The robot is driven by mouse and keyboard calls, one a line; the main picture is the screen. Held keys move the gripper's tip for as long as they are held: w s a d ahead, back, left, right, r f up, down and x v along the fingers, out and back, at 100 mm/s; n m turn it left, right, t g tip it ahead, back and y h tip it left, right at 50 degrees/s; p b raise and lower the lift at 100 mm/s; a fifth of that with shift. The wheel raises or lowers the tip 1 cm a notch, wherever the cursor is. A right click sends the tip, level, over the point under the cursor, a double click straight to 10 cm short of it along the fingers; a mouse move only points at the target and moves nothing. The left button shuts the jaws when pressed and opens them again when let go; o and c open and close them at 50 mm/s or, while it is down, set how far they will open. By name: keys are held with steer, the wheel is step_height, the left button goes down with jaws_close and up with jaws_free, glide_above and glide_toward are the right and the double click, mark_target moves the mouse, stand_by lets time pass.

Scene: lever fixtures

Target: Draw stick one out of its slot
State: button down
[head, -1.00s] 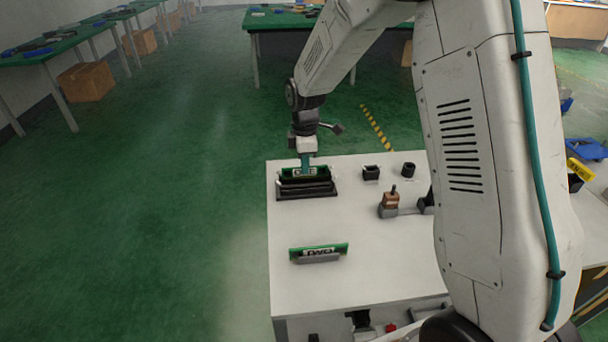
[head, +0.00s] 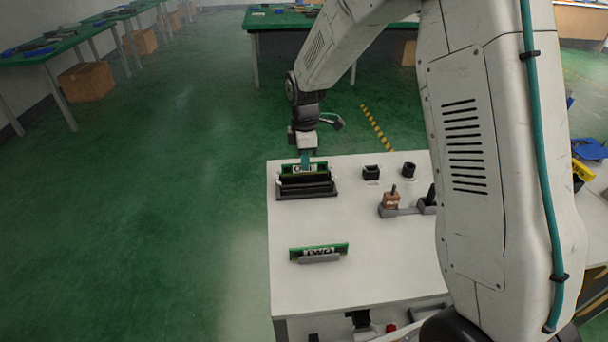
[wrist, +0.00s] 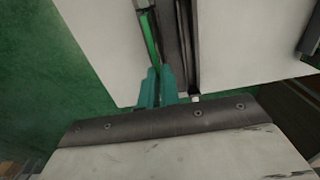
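Stick one (head: 303,168) is a green board with a pale label, upright in the black slotted holder (head: 308,192) at the far left of the white table. Its lower part is hidden by the holder. My gripper (head: 306,157) points down from above with its teal fingers closed on the stick's top edge. In the wrist view the two fingers (wrist: 160,82) stand on either side of the green stick (wrist: 151,38), with only a thin gap between them. I cannot tell how deep the stick sits.
A second green stick (head: 319,250), labelled TWO, stands in a grey holder nearer the front. Two small black sockets (head: 371,173) and a brown part with a lever (head: 390,201) stand to the right. The white table (head: 365,265) is clear in the middle.

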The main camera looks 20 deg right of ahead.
steer(key=shift+r, duration=1.7)
steer(key=shift+r, duration=0.1)
